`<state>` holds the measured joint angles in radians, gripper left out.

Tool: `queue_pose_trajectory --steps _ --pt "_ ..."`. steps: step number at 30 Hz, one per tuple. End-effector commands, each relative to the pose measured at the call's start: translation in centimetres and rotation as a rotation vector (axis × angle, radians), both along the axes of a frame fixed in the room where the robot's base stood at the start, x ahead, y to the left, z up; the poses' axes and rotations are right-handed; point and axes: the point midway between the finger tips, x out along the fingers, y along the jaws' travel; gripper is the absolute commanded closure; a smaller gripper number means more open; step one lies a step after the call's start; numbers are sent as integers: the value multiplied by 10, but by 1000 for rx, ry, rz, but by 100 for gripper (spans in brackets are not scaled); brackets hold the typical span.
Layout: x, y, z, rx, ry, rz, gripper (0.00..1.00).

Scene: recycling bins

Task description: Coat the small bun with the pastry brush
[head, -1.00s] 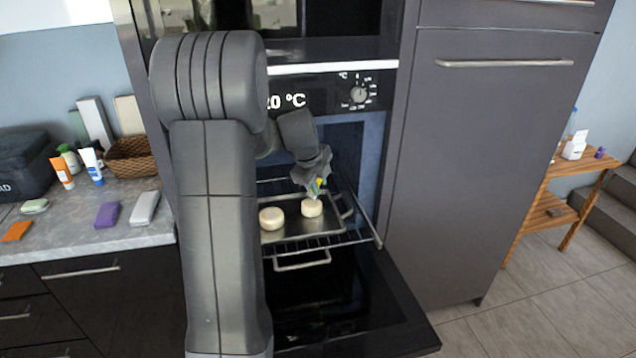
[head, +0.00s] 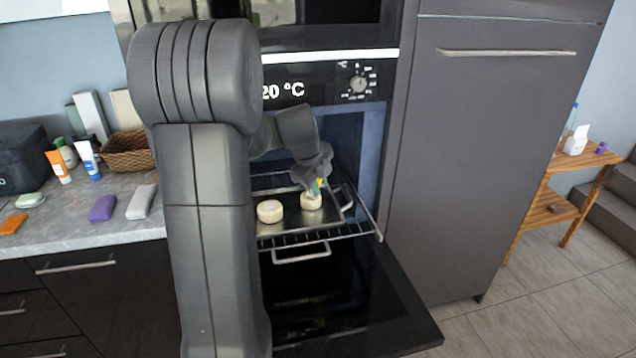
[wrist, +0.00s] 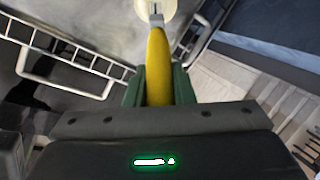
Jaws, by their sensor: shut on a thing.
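Two pale round buns sit on a metal baking tray (head: 288,240) on the pulled-out oven rack. The left bun (head: 270,211) stands clear of my gripper. The right bun (head: 311,201) is right under my gripper (head: 318,183). In the wrist view my gripper (wrist: 158,85) is shut on the yellow handle of the pastry brush (wrist: 157,60). The brush's far end reaches a pale round bun (wrist: 155,8) at the top edge of that view, and it appears to touch it.
The oven door (head: 370,310) hangs open below the rack (head: 340,237). A tall dark cabinet (head: 500,160) stands to the right. The counter (head: 70,225) at the left holds bottles, a basket (head: 126,152) and small packets. A wooden shelf (head: 560,180) stands far right.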

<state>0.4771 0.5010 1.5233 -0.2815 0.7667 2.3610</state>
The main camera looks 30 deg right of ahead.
Motion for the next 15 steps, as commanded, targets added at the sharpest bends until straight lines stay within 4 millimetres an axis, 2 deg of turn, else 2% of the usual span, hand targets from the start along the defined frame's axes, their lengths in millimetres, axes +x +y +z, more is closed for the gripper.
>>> queue_pose_trajectory --steps 5,15 --pt "3 -1 -1 0 -1 0 100" --pt "25 -10 -4 0 -1 0 100"
